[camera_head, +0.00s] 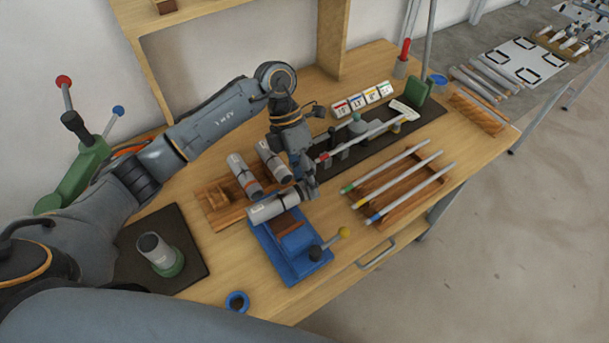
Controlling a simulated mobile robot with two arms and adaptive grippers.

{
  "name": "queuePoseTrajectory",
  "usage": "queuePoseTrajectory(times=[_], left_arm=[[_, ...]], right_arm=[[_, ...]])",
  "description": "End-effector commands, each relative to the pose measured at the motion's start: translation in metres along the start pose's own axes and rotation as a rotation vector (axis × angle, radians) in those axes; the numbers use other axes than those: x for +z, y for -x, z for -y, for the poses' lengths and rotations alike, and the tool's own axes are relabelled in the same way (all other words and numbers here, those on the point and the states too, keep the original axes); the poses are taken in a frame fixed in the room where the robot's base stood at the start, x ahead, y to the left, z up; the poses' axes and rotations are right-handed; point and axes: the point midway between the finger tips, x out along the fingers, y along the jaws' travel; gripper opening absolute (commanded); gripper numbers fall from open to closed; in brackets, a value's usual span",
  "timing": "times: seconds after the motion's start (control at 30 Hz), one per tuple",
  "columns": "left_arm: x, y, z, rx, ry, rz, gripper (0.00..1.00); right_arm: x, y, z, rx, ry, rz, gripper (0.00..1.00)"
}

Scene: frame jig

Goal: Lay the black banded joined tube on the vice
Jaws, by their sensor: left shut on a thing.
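My left gripper (308,188) is shut on a silver-grey joined tube (270,207), gripping near its right end. I cannot make out the band colour on this tube clearly. The tube lies roughly level over the back end of the blue vice (292,262); I cannot tell whether it touches the vice. The vice has brown jaw blocks and a lever with a yellow knob on its right. My right gripper is not in view.
Two similar tubes (245,177) (273,160) lie on a wooden rack (214,206) just behind. A wooden rack with several thin rods (398,184) is to the right. A dark mat with a green-based cylinder (160,254) is left. A blue ring (237,301) sits near the front edge.

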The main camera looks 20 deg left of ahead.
Motion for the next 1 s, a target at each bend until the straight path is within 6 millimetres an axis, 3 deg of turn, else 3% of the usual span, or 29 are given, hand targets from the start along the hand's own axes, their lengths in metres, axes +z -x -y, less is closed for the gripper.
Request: queuePoseTrajectory(times=[0.37, 1.0], left_arm=[[-0.001, -0.011, -0.009, 0.000, 0.045, 0.028, 0.00], [-0.001, -0.061, -0.039, 0.002, 0.042, 0.028, 0.00]], right_arm=[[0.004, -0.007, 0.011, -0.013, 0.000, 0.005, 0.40], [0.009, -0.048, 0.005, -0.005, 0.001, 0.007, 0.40]])
